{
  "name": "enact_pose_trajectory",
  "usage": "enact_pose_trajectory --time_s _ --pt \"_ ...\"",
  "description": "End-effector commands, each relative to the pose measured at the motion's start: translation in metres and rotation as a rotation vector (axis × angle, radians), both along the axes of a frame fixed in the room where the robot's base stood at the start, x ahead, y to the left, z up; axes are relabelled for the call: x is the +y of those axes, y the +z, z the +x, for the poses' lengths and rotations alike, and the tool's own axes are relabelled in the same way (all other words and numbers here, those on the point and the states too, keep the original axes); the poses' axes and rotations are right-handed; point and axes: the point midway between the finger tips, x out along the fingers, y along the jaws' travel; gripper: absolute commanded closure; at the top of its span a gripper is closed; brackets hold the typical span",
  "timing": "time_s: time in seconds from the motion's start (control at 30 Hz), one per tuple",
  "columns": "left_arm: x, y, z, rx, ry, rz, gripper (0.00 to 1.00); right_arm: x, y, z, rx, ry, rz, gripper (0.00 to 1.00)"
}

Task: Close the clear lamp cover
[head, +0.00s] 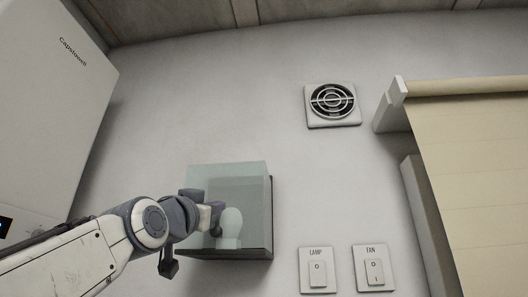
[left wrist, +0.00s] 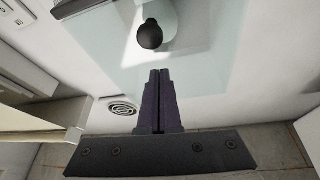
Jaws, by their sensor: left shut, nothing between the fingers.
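The clear lamp cover (head: 245,171) is a pale greenish see-through box or panel on the wall, in front of a dark-edged backing (head: 271,215). A pale bulb (head: 231,229) shows behind or through it. My left gripper (head: 215,218) is in front of the lamp's lower left part and hides some of it. In the left wrist view my left gripper (left wrist: 159,74) is shut and empty, with the clear cover (left wrist: 205,78) spread around its tips. A dark round part (left wrist: 150,35) lies just beyond them. I cannot tell whether the tips touch the cover, nor how far it stands open.
A LAMP switch (head: 318,270) and a FAN switch (head: 374,268) are right of the lamp. A round-grilled fan vent (head: 332,104) is higher up. A beige blind (head: 470,160) hangs at the right and a white cabinet (head: 50,95) at the left. The wall between is bare.

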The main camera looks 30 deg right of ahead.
Motion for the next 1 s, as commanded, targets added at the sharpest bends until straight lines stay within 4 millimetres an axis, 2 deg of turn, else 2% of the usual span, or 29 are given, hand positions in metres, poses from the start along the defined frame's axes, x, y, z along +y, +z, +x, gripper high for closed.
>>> enact_pose_trajectory --time_s 0.03,0.33,0.4,0.57,0.73,0.8,1.0 --pt "-0.002 0.009 -0.003 0.001 0.003 -0.001 1.0 0.0 0.011 0.0 -0.001 0.0 0.001 0.0" --pt "-0.017 0.023 -0.021 -0.008 -0.003 -0.004 1.0 0.0 0.038 0.0 0.0 0.0 0.0 0.0" --pt "-0.024 0.022 -0.026 -0.009 -0.008 -0.002 1.0 0.0 0.03 0.0 0.0 0.0 0.0 0.0" --pt "-0.033 0.032 -0.036 -0.01 -0.005 -0.008 1.0 0.0 0.029 0.0 0.0 0.0 0.0 0.0" --pt "-0.052 0.049 -0.054 -0.01 -0.004 -0.011 1.0 0.0 0.034 0.0 0.0 0.0 0.0 0.0" --pt "-0.062 0.059 -0.063 -0.009 -0.006 -0.009 1.0 0.0 0.042 0.0 0.0 0.0 0.0 0.0" --pt "-0.078 0.073 -0.079 -0.009 -0.003 -0.009 1.0 0.0 0.053 0.0 0.0 0.0 0.0 0.0"
